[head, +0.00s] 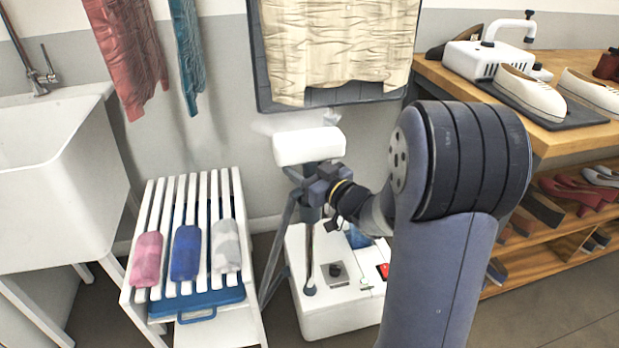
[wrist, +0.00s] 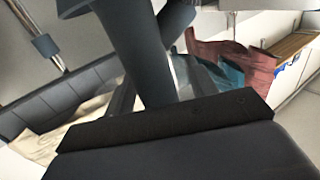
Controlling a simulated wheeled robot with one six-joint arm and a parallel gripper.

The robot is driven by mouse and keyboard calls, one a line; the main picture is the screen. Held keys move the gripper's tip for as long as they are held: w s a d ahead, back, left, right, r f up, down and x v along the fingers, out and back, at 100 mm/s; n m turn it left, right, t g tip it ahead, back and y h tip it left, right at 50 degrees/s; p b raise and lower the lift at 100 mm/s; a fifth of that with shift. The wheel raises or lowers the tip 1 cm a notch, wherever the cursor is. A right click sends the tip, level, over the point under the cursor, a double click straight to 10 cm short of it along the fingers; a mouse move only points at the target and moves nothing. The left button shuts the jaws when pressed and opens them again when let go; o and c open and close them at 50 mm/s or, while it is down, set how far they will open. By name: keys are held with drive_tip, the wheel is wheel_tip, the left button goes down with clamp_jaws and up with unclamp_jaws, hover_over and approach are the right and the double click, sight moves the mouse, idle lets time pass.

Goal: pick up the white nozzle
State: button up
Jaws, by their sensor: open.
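The white nozzle (head: 309,147) is a rounded white block at the top of a dark upright handle, in front of the wall in the middle of the head view. My gripper (head: 312,186) is just below it, at the dark handle. The jaws are open. In the wrist view a thick dark tube, seemingly the handle (wrist: 137,50), runs down close in front of my gripper (wrist: 150,95), seemingly between the fingers. I cannot tell whether the fingers touch it. The fingertips are partly hidden in both views.
Below stands a white steamer base (head: 325,318) with a dark pole. A white slatted rack (head: 240,190) with several rolled cloths is left, by a sink (head: 50,180). A beige cloth (head: 335,45) hangs on a board behind. A wooden shelf (head: 560,140) is right.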

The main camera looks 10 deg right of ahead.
drive_tip(key=shift+c, duration=0.5)
clamp_jaws()
drive_tip(key=shift+r, duration=0.15)
